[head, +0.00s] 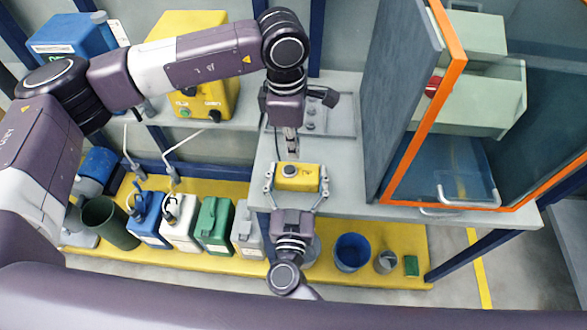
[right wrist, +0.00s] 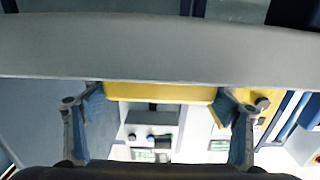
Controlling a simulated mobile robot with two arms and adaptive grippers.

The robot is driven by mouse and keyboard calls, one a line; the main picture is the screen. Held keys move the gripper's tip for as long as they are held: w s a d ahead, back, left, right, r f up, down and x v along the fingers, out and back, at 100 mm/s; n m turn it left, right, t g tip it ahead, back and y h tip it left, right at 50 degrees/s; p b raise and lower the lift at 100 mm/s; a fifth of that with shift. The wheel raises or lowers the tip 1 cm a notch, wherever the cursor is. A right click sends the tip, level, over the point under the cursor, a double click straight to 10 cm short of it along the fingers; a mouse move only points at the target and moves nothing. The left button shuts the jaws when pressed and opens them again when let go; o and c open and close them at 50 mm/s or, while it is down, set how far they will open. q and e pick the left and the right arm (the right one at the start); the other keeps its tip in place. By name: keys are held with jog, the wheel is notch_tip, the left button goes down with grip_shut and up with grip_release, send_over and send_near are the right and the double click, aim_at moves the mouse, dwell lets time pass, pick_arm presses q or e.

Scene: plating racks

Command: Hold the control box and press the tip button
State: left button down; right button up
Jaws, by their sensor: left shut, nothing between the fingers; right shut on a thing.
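The control box (head: 299,178) is a small yellow box with a round dark button (head: 290,170) on its top left part. My right gripper (head: 297,190) is shut on the box, one finger on each side, near the front edge of the grey table. In the right wrist view the yellow box (right wrist: 160,91) sits between the fingers of the right gripper (right wrist: 160,105). My left gripper (head: 292,152) is shut and empty, pointing down just above and behind the button. I cannot tell whether its tip touches the box.
The orange-framed cabinet (head: 453,40) stands right of the box on the grey table (head: 345,198). A tray (head: 340,120) lies behind. A yellow machine (head: 205,95) is at the back left. Jugs, including a green jug (head: 214,222), and a blue bucket (head: 352,250) stand below.

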pick_arm(q)
jog(key=shift+s+d+f+m+h, duration=0.2)
jog(key=shift+s+d+h, duration=0.15)
jog(key=shift+d+h, duration=0.15)
jog(key=shift+s+d+f+m+h, duration=0.1)
jog(key=shift+s+d+f+h, duration=0.15)
jog(key=shift+d+h, duration=0.25)
jog(key=shift+s+d+r+t+h, duration=0.1)
jog(key=shift+s+d+t+h, duration=0.1)
jog(key=shift+d+t+h, duration=0.3)
jog(key=h, duration=0.1)
notch_tip(320, 180, up, 4)
jog(key=r+t+h, duration=0.1)
jog(key=t+h, duration=0.2)
jog(key=t, duration=0.1)
send_over(287, 171)
jog(key=shift+f+m, duration=0.25)
jog(key=shift+m, duration=0.15)
jog(key=shift+f, duration=0.1)
jog(key=shift+f, duration=4.35)
jog(key=shift+f, duration=0.4)
